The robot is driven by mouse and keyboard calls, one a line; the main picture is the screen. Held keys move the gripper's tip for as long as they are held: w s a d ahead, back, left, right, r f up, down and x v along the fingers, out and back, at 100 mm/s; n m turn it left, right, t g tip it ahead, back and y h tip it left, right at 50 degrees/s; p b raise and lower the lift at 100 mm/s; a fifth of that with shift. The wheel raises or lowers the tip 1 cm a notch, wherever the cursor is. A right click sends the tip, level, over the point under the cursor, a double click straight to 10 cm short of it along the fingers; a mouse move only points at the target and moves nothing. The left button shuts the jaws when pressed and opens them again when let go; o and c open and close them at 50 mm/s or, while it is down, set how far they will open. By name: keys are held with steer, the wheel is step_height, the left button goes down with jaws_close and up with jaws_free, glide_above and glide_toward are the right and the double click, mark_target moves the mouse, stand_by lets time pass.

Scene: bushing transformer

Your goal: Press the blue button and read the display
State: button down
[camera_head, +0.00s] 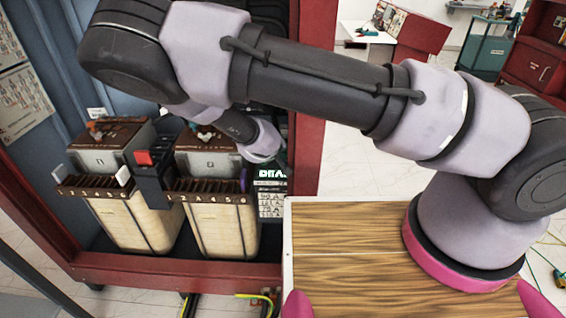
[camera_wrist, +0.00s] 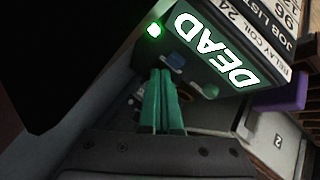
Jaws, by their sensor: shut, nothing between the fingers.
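In the wrist view a dark box carries a display (camera_wrist: 216,50) with the bright word DEAD, tilted in the picture. The blue button (camera_wrist: 175,62) is on the box's face below the display, beside a round green button (camera_wrist: 210,91). My gripper (camera_wrist: 160,74) is shut and empty, its green fingertips just short of the blue button in the picture; I cannot tell whether they touch it. A green lamp (camera_wrist: 153,30) glows at the box's corner. In the head view the display (camera_head: 271,174) is partly cut off, and the blue button is hidden.
Two cream transformer units (camera_head: 140,220) with numbered terminal strips stand left of the display in a red-framed cabinet (camera_head: 180,271). A red switch (camera_head: 145,158) sits between them. A purple part (camera_wrist: 280,104) juts out near the display. A wooden top (camera_head: 350,255) lies below my arm.

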steer(key=shift+f, duration=0.3)
steer(key=shift+f, duration=0.45)
stand_by(0.6)
stand_by(0.3)
steer(key=shift+r, duration=0.9)
steer(key=shift+r, duration=0.1)
step_height(320, 180, up, 5)
steer(key=shift+f, duration=0.1)
steer(key=shift+s, duration=0.1)
stand_by(0.6)
